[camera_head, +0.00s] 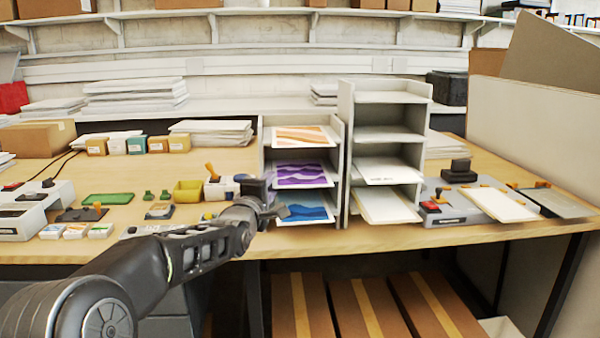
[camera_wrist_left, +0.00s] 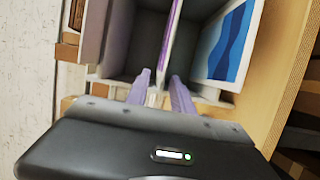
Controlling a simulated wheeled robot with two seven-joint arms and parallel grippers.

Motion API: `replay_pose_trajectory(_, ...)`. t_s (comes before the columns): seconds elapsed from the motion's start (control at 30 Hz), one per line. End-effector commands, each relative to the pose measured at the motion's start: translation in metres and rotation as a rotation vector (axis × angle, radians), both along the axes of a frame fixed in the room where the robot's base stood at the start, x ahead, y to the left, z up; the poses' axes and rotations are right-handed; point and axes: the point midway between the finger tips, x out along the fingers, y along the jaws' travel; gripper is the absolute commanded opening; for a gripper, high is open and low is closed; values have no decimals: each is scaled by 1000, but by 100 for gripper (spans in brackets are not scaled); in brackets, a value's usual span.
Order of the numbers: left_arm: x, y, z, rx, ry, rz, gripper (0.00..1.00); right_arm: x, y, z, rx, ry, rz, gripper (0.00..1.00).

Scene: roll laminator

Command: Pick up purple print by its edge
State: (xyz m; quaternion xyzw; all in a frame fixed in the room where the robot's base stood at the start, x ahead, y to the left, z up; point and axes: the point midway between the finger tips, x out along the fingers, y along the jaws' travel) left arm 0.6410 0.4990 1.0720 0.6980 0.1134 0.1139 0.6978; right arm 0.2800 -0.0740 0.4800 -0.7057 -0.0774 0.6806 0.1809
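The purple print (camera_head: 300,175) lies on the middle shelf of the left sorter (camera_head: 342,160), with its front edge sticking out. In the left wrist view the purple print (camera_wrist_left: 171,40) shows nearly edge-on as a thin strip. My left gripper (camera_head: 278,208) is at the front left of the sorter. In the left wrist view my left gripper (camera_wrist_left: 161,76) is open, with its two fingers apart on either side of the print's edge. Whether either finger touches the print cannot be told. My right gripper is not in view.
An orange print (camera_head: 302,136) is on the shelf above and a blue print (camera_head: 306,208) on the shelf below; the blue print also shows in the left wrist view (camera_wrist_left: 228,45). A second sorter (camera_head: 391,135) with white sheets stands to the right, beside a grey laminator (camera_head: 447,216).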

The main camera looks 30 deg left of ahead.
Motion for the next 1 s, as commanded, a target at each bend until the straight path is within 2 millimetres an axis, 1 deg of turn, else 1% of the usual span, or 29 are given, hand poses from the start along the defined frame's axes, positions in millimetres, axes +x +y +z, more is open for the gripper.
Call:
replay_pose_trajectory(0.4, 0, 0, 0, 0, 0, 0, 27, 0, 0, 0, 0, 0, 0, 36)
replay_pose_trajectory(0.73, 0, 0, 0, 0, 0, 0, 0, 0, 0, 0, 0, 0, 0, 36)
replay_pose_trajectory(1.0, 0, 0, 0, 0, 0, 0, 0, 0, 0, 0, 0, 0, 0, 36)
